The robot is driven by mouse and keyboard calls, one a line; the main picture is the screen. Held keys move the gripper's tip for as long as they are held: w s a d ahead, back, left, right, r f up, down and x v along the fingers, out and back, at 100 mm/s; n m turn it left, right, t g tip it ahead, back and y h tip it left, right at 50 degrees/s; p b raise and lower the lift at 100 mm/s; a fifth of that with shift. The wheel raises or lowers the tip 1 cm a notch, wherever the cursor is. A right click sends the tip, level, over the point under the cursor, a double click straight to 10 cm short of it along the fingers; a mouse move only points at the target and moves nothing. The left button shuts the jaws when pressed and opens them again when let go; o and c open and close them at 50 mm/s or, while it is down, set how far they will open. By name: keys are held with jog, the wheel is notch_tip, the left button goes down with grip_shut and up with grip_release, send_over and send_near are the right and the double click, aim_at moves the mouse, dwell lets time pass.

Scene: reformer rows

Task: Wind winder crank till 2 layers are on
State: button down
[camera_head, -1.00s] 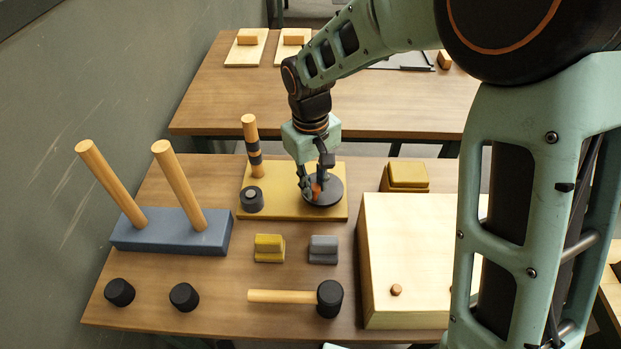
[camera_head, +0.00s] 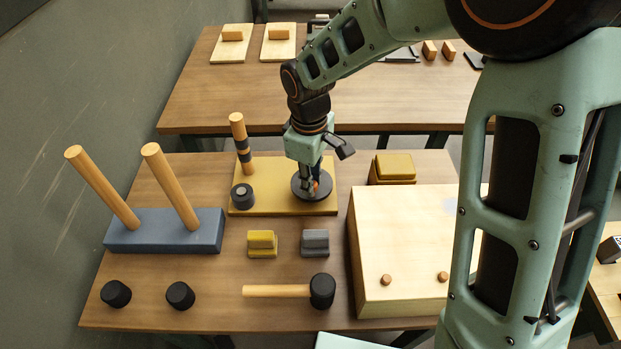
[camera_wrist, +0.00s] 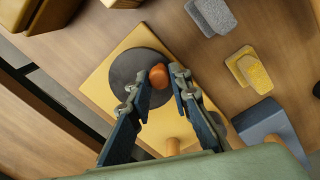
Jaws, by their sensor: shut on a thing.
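The winder is a yellow base board (camera_head: 270,208) on the near table. A wooden post with dark bands (camera_head: 239,140) stands at its back left, with a small dark knob (camera_head: 242,196) in front. The dark round crank disc (camera_head: 302,195) lies at the right of the board; it also shows in the wrist view (camera_wrist: 128,66). My gripper (camera_head: 313,186) is over the disc, shut on the orange crank handle (camera_wrist: 158,76). The fingers partly hide the handle in the head view. How many layers are wound is too small to tell.
A blue block with two wooden pegs (camera_head: 165,232) stands at left. Yellow (camera_head: 262,243) and grey (camera_head: 315,242) blocks, a mallet (camera_head: 322,291) and two black caps (camera_head: 116,294) lie in front. A large pale box (camera_head: 400,240) stands at right.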

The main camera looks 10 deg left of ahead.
jog(key=c, duration=1.8)
grip_release()
jog(key=shift+o, duration=0.2)
jog(key=shift+r, duration=0.15)
notch_tip(320, 180, up, 12)
jog(key=shift+s, duration=0.3)
